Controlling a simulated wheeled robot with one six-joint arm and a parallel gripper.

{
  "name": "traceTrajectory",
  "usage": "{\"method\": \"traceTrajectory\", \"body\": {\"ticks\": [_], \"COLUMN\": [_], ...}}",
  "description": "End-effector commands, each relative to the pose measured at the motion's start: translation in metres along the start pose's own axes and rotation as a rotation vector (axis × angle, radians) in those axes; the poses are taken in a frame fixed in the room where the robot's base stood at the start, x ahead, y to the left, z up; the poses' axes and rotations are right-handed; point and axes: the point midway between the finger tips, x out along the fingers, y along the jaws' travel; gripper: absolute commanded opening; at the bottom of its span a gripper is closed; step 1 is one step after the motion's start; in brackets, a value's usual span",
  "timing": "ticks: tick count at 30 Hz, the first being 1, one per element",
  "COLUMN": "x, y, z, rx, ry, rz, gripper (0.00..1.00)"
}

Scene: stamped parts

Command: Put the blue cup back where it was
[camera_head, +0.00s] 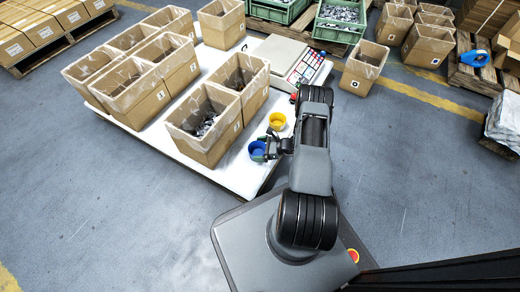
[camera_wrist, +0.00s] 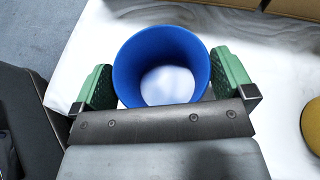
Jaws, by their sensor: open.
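The blue cup (camera_head: 257,148) stands at the right front edge of the white table, near a yellow cup (camera_head: 277,121). In the wrist view the blue cup (camera_wrist: 165,62) lies between the two green finger pads of my gripper (camera_wrist: 163,88), its mouth facing the camera. The fingers are open, one on each side of the cup. Whether the pads touch the cup is hard to tell. In the head view my gripper (camera_head: 266,150) is at the cup and partly hides it. The yellow cup shows only at the right edge of the wrist view (camera_wrist: 312,125).
The white table (camera_head: 232,172) bears several cardboard boxes; the nearest box (camera_head: 205,152) with metal parts stands just left of the cups. A scale-like machine (camera_head: 275,56) is behind the cups. Bare white surface surrounds the blue cup.

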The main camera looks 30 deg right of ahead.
Motion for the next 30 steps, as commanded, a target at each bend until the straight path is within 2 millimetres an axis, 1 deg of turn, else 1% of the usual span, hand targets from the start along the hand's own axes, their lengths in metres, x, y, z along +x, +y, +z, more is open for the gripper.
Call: {"method": "traceTrajectory", "body": {"ticks": [2, 5, 12, 18, 21, 24, 26, 28, 29, 30], "x": [-0.003, -0.018, -0.065, -0.098, -0.109, -0.116, -0.119, -0.121, -0.121, -0.121], "y": [-0.001, -0.001, -0.001, -0.001, -0.001, -0.001, -0.002, -0.004, -0.005, -0.006], "z": [0.004, 0.005, 0.006, 0.005, 0.004, 0.005, 0.010, 0.025, 0.034, 0.049], "rx": [-0.001, 0.000, 0.000, 0.001, -0.001, -0.005, -0.020, -0.063, -0.092, -0.138], "ry": [0.000, 0.000, 0.000, 0.000, 0.000, 0.002, 0.008, 0.027, 0.039, 0.059], "rz": [-0.002, -0.004, -0.005, -0.004, -0.003, 0.002, 0.014, 0.049, 0.072, 0.109], "gripper": [1.00, 1.00, 1.00, 1.00, 1.00, 1.00, 1.00, 1.00, 1.00, 1.00]}}
